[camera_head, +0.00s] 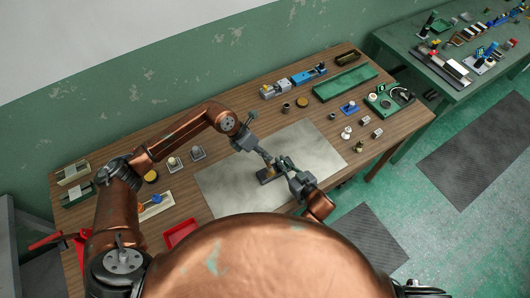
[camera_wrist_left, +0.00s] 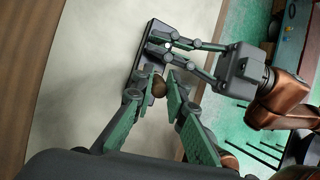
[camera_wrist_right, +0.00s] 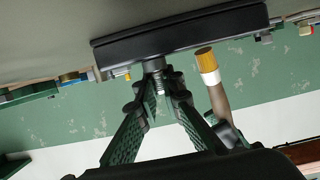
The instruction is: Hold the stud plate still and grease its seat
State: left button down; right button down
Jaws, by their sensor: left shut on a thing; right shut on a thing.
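The stud plate (camera_head: 265,178) is a dark flat plate lying on the pale mat; it also shows in the left wrist view (camera_wrist_left: 151,50). In the right wrist view its dark slab (camera_wrist_right: 180,38) carries a metal threaded stud (camera_wrist_right: 155,66). My right gripper (camera_wrist_right: 157,88) is shut on this stud. My left gripper (camera_wrist_left: 160,86) is shut on a brush, whose rounded brown handle end (camera_wrist_left: 158,89) shows between the fingers. The brush (camera_wrist_right: 208,66) has a brown tip and yellow and white bands. Its tip points at the plate, close beside the stud; I cannot tell whether they touch.
The pale mat (camera_head: 222,186) has free room around the plate. A red tray (camera_head: 181,233) and a white tray (camera_head: 155,208) with a blue item stand left. Small parts, a green tray (camera_head: 345,83) and a green fixture (camera_head: 388,100) stand toward the right.

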pick_arm(q)
jog(key=shift+s, duration=0.6)
jog(key=shift+a, duration=1.15)
jog(key=shift+w, duration=0.15)
jog(key=shift+w+f, duration=0.1)
jog(key=shift+w, duration=0.45)
jog(key=shift+w, duration=0.15)
jog(key=shift+s, duration=0.25)
jog(key=shift+s, duration=0.1)
